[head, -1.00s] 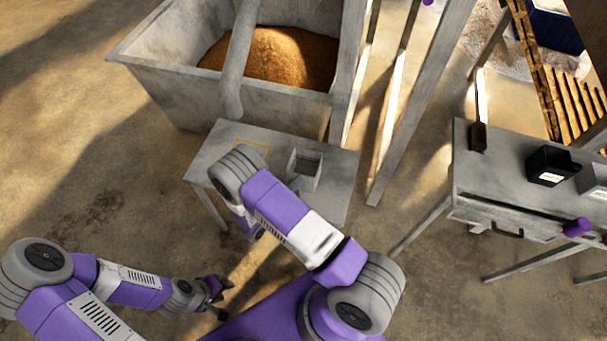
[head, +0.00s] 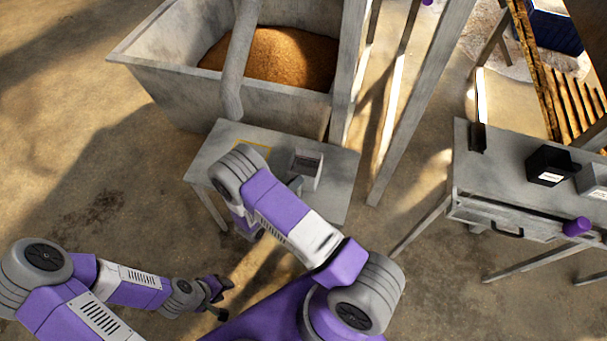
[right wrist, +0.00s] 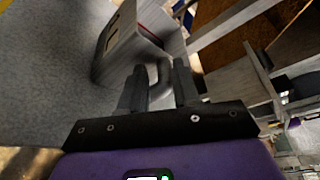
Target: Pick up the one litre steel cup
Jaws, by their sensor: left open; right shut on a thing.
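The steel cup (head: 306,173) is a grey, box-shaped vessel with an open top over the small grey table (head: 335,205). In the right wrist view the cup (right wrist: 128,48) has a looped handle, and my right gripper (right wrist: 158,78) is shut on that handle. The cup looks tilted; I cannot tell whether it is clear of the table. In the head view my right arm covers part of the gripper. My left gripper (head: 220,298) is open and empty, low over the floor, away from the table.
A large grey bin (head: 185,85) of brown grain (head: 280,58) stands behind the table, with a grey pipe (head: 233,70) coming down in front. A yellow outline marks the table top. Slanted posts (head: 420,100) rise to the right. A bench (head: 490,175) at right holds a black box (head: 549,165).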

